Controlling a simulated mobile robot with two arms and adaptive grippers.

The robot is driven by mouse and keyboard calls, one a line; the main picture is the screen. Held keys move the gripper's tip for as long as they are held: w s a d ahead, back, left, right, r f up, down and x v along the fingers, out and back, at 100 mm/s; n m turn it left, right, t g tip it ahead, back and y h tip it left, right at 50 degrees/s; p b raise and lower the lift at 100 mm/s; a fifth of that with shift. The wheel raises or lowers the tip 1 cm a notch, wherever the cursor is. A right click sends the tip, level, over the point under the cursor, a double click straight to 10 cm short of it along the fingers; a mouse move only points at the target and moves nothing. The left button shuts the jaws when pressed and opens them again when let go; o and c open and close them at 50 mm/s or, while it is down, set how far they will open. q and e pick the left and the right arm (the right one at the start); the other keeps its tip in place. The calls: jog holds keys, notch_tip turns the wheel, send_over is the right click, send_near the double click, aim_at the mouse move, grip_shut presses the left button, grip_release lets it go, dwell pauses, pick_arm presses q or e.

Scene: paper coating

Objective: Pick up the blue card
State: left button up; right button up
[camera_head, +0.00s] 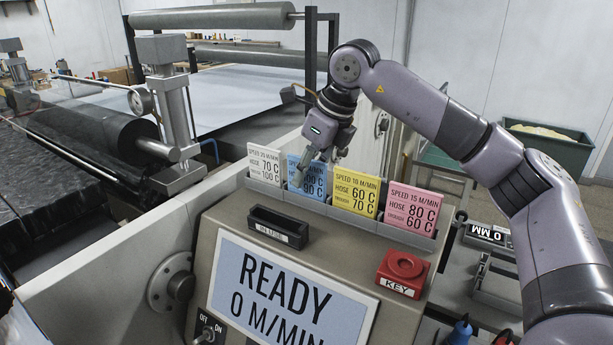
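The blue card (313,189) stands upright in the card rack on top of the control console, between a white card and a yellow card. My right gripper (308,168) reaches down over it from above. One finger shows in front of the card's upper part and hides some of its print. The other finger is mostly hidden, so I cannot tell whether the fingers touch the card. The card still sits in its slot. My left gripper is not in view.
The white card (264,164), the yellow card (354,194) and a pink card (411,208) stand close by in the rack. In front are an empty black slot holder (278,226), a red KEY button (403,265) and a READY screen (290,295). Rollers (212,16) stand behind.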

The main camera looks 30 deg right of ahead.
jog(key=shift+f, duration=0.1)
grip_shut()
dwell(0.3)
